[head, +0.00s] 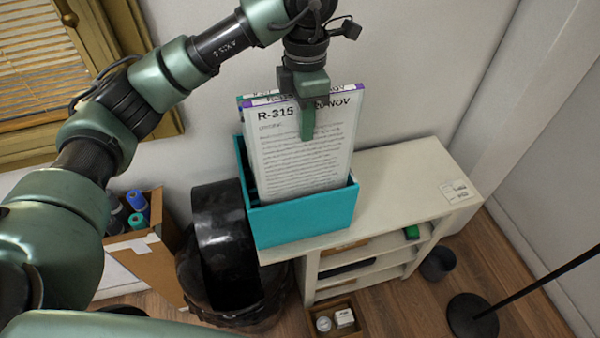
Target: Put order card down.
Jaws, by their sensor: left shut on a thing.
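The order card (285,165) is a white printed sheet headed "R-315" with a date ending in NOV. It stands upright in a teal open-topped box (305,220) on a pale shelf unit (415,185). My left gripper (307,125) reaches down from above and is shut on the card's top edge, with one green finger in front of the print. Other cards with purple and teal edges show just behind it. The card's lower end is hidden by the box's front wall. My right gripper is not in view.
A black bin (225,245) stands left of the shelf, beside a cardboard box (145,250) holding blue and green rolls. The shelf top right of the teal box is mostly clear, with a small label (457,191). A black stand (473,315) is on the floor at right.

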